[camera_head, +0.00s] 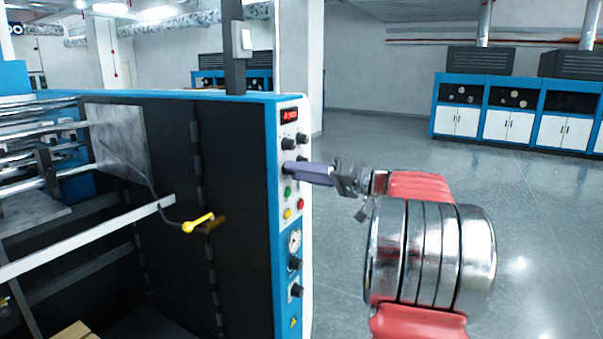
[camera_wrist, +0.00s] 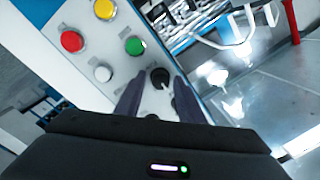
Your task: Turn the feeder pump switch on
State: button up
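The control panel (camera_head: 295,225) is a white and blue strip on the machine's front edge, with knobs, buttons and a red display. A black rotary switch (camera_wrist: 160,77) with a pale pointer mark shows in the wrist view between my fingertips. No label is legible, so I cannot confirm it is the feeder pump switch. My gripper (camera_head: 286,168) reaches the panel from the right, below the upper knobs. In the wrist view my gripper (camera_wrist: 158,80) has its fingers apart, one on each side of the switch.
A green button (camera_wrist: 135,45), red button (camera_wrist: 71,41), yellow button (camera_wrist: 104,9) and white button (camera_wrist: 103,74) sit close by. Another black knob (camera_head: 288,144) is just above my gripper. A yellow-handled lever (camera_head: 198,223) projects at left. The floor at right is clear.

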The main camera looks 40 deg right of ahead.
jog(key=c, duration=0.7)
jog(key=shift+d, duration=0.15)
grip_shut()
